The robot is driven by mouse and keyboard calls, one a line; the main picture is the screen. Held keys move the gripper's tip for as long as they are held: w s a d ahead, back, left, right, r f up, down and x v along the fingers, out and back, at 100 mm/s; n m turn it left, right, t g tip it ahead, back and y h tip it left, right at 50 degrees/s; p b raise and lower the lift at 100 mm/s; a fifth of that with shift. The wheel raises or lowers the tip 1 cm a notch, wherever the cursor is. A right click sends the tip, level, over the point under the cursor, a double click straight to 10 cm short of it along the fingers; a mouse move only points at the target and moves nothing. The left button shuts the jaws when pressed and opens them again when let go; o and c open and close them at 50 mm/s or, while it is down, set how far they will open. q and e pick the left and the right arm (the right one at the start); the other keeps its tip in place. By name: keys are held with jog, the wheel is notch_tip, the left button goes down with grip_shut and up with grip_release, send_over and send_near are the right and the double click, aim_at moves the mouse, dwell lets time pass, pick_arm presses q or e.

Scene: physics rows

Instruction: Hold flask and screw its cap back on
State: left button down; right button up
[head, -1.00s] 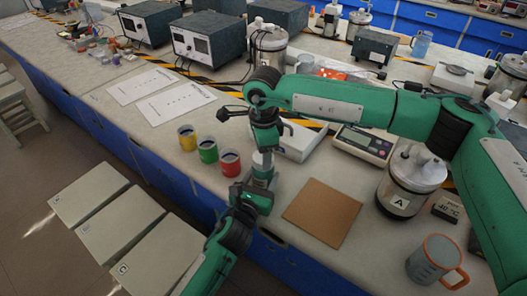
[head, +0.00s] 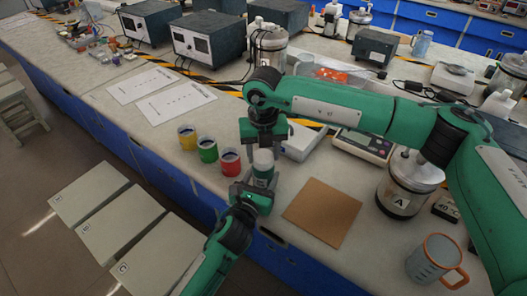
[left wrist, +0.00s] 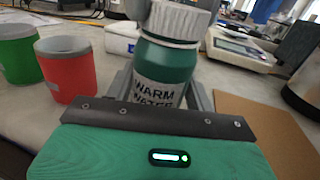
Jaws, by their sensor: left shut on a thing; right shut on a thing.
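The flask (left wrist: 165,72) is dark green with a "WARM WATER" label and stands upright in the left wrist view. It also shows in the head view (head: 263,168). My left gripper (head: 258,182) is shut around its body from the near side. The ribbed white cap (left wrist: 180,20) sits at the flask's top in the left wrist view. My right gripper (head: 264,145) comes down from above and is shut on the cap. Whether the cap's thread is engaged cannot be seen.
Yellow (head: 187,138), green (head: 207,150) and red (head: 230,162) cups stand left of the flask. A brown square board (head: 321,212) lies to the right. A scale (head: 364,146), a steel vessel marked A (head: 402,190) and a mug (head: 434,259) stand farther right.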

jog(key=m, duration=1)
jog(key=o, duration=0.9)
jog(key=shift+o, duration=0.2)
jog(key=shift+r, duration=2.25)
jog(key=shift+c, duration=0.4)
